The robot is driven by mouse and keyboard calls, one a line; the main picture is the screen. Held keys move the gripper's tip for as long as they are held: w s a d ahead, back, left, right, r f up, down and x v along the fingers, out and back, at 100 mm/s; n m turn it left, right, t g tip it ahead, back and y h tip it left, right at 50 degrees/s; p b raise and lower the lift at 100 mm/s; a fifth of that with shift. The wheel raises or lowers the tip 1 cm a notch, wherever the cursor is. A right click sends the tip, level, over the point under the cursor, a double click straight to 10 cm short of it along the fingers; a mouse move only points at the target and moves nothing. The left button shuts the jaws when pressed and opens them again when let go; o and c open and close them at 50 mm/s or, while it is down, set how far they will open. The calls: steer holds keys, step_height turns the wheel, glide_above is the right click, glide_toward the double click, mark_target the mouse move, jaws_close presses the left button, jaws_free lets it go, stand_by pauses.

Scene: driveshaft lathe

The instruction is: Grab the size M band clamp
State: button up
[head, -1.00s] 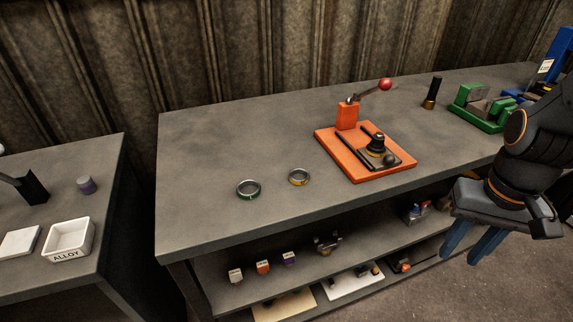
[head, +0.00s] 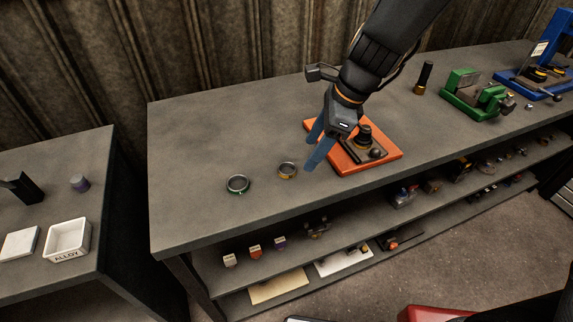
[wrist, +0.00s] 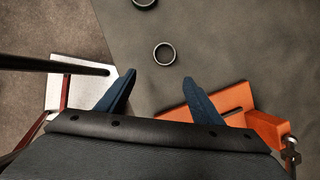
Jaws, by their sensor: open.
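Two ring-shaped band clamps lie flat on the bench in the head view. One has a yellow-gold lower edge (head: 287,177), and the other, to its left, has a green edge (head: 238,192). No size mark is legible on either. My gripper (head: 309,155) is open and empty, its blue fingers pointing down just right of the yellow-edged ring. A second ring (wrist: 145,5) is cut off at the top edge.
An orange fixture (head: 390,158) with a dark assembly stands right of my gripper, partly behind it. A green vise (head: 475,98) and blue press (head: 545,70) stand farther right. Small parts sit on the lower shelf (head: 215,277).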

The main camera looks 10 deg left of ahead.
steer(key=shift+m, duration=0.6)
steer(key=a+f, duration=0.1)
steer(key=f, duration=0.1)
steer(key=a+f, duration=0.4)
steer(key=shift+w+f, duration=0.25)
steer(key=shift+f, duration=0.15)
steer(key=c, duration=1.1)
